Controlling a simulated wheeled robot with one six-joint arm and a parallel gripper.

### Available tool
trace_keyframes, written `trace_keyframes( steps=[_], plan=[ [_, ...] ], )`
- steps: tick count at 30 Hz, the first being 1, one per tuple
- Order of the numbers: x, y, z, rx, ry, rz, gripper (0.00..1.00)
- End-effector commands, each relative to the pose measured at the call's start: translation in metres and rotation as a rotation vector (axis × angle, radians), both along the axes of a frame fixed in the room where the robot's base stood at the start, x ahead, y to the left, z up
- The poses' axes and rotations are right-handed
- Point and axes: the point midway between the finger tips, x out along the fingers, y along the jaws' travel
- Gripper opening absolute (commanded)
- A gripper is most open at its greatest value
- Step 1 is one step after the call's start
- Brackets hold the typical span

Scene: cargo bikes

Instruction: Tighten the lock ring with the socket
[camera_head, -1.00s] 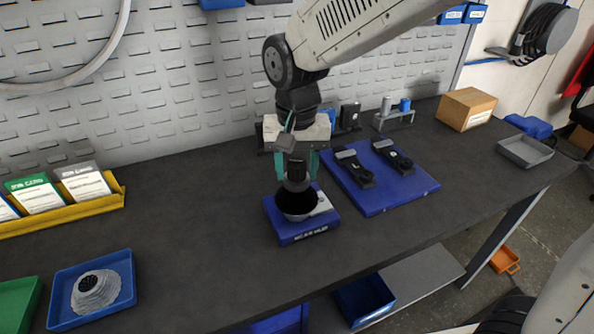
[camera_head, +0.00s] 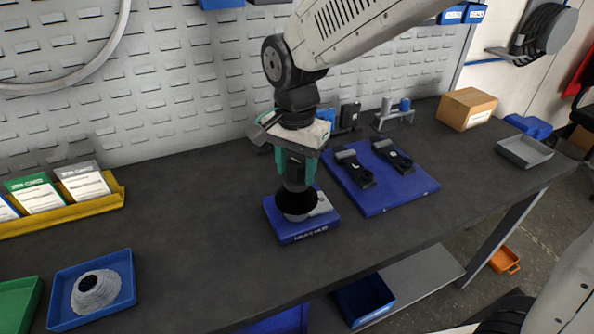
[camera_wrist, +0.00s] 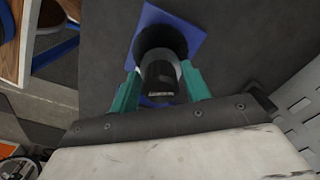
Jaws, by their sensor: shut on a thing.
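My gripper (camera_head: 296,170) has teal fingers and points down above the blue hub block (camera_head: 290,236) on the bench. It is shut on the socket (camera_head: 297,187), a dark cylinder with a grey band. In the wrist view the socket (camera_wrist: 160,78) stands between the two teal fingers. The socket's lower end is at the black round part (camera_head: 298,205) on the hub block. A grey rim shows below that black part. The lock ring cannot be told apart under the socket, and whether the socket is fully seated cannot be seen.
A blue mat (camera_head: 400,196) with two black tools lies to the right. A yellow bin (camera_head: 110,200) and cardboard box (camera_head: 468,108) stand farther off. The bench between tray and block is clear.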

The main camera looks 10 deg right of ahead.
Motion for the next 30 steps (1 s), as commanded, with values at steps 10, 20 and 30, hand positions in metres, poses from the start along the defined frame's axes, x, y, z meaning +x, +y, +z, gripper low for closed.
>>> trace_keyframes(
  steps=[10,20,30],
  plan=[
    [-0.0007,0.0001,-0.0025,-0.003,0.005,-0.313,0.06],
    [-0.0001,0.0005,-0.0026,-0.003,0.006,-0.560,0.06],
    [0.0001,0.0006,-0.0028,-0.003,0.006,-0.669,0.06]
  ],
)
